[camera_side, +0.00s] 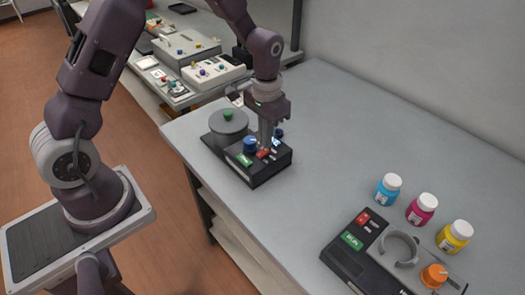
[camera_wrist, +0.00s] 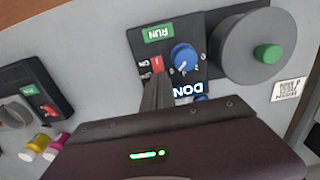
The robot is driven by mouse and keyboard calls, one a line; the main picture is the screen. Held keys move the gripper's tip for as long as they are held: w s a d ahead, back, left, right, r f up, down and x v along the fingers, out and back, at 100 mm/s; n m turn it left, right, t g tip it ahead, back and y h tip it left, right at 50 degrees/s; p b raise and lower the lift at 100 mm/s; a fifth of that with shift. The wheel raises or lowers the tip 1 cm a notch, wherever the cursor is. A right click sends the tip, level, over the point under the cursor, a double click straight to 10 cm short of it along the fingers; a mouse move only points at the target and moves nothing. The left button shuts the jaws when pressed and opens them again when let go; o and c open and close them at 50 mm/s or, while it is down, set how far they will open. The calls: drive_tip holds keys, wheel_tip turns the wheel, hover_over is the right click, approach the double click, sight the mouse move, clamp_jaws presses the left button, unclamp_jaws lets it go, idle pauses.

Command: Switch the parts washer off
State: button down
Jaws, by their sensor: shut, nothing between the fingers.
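A black control box (camera_side: 258,168) joined to a grey round drum (camera_side: 229,122) with a green knob stands on the grey bench; I take it to be the parts washer. Its top carries a blue dial (camera_wrist: 184,58), a green RUN panel (camera_wrist: 158,34) and a red rocker switch (camera_wrist: 157,65) with an ON mark beside it. My gripper (camera_side: 265,147) points down over the box, shut and empty. Its fingertips are at the red switch, which also shows in the side view (camera_side: 263,154). I cannot tell whether they touch it, or which way the rocker is tilted.
A second black device (camera_side: 345,243) with a red switch, green panel and orange knob (camera_side: 434,275) is at the front right. Blue (camera_side: 388,190), magenta (camera_side: 421,209) and yellow (camera_side: 454,237) bottles stand behind it. Other devices sit on a back bench (camera_side: 185,98). The bench middle is clear.

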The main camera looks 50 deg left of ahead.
drive_tip(key=shift+f, duration=0.85)
drive_tip(key=shift+r, duration=3.55)
drive_tip(key=s+d+r+t, duration=0.1)
drive_tip(key=s+r+t, duration=0.1)
drive_tip(key=s+r, duration=0.8)
drive_tip(key=s+d+r+t, duration=0.1)
drive_tip(key=s+r+t, duration=0.2)
drive_tip(key=s, duration=1.1)
wheel_tip(320, 180, up, 4)
drive_tip(key=shift+f+t, duration=0.25)
drive_tip(key=shift+t, duration=0.05)
drive_tip(key=shift+d, duration=0.1)
